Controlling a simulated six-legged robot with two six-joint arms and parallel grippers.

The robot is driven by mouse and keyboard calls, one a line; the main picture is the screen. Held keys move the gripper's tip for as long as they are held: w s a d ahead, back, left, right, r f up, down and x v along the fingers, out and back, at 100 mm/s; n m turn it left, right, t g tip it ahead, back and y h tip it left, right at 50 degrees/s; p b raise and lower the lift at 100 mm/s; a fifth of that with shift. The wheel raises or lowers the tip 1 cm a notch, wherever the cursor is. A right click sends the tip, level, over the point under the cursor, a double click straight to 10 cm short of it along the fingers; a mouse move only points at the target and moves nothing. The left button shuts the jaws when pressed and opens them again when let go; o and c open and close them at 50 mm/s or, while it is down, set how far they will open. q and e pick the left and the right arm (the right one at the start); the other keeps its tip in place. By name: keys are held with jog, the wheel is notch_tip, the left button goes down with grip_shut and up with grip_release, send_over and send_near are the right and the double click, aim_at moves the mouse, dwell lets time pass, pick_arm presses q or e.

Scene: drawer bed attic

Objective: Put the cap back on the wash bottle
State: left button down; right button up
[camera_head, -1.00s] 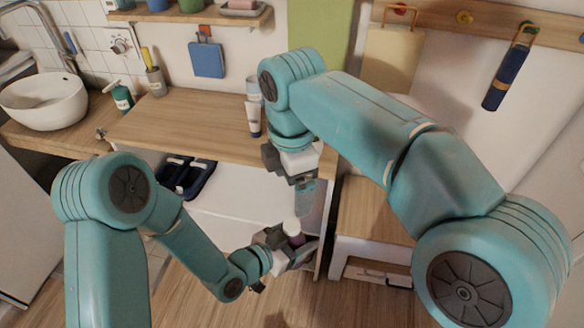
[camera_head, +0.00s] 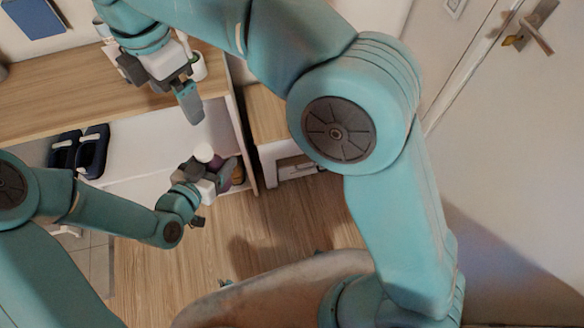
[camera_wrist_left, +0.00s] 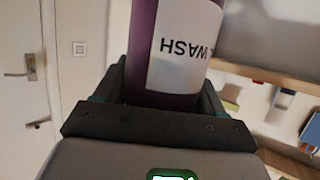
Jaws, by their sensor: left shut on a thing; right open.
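I make out no separate cap.
A wooden bench (camera_head: 265,115) stands to the right. The wooden floor (camera_head: 215,230) in front is clear.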

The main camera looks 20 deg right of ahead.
pick_arm(q)
jog(key=shift+w, duration=0.1)
pick_arm(e)
jog(key=w+d+f+m+t+y, duration=0.1)
jog(key=w+d+f+m, duration=0.25)
jog(key=f, duration=0.45)
jog(key=w+d+f+m+y, duration=0.1)
jog(key=w+d+f+m, duration=0.2)
jog(key=f, duration=0.5)
jog(key=w+d+f+m+t+y, duration=0.1)
jog(key=d+f+m, duration=0.25)
jog(key=f, duration=0.45)
jog(key=s+d+f+m, duration=0.5)
jog(key=s+f+m, duration=0.3)
jog(key=s+f, duration=0.4)
jog(key=s+d+f+m+g, duration=0.1)
jog(key=s+f+m, duration=0.2)
jog(key=s, duration=0.3)
jog(key=s+d+f+m, duration=0.1)
jog(key=s+f+m, duration=0.2)
jog(key=s+m, duration=0.2)
jog(key=shift+s+d+g+y, duration=0.15)
jog(key=shift+s+g+y, duration=0.25)
jog(key=shift+s, duration=0.7)
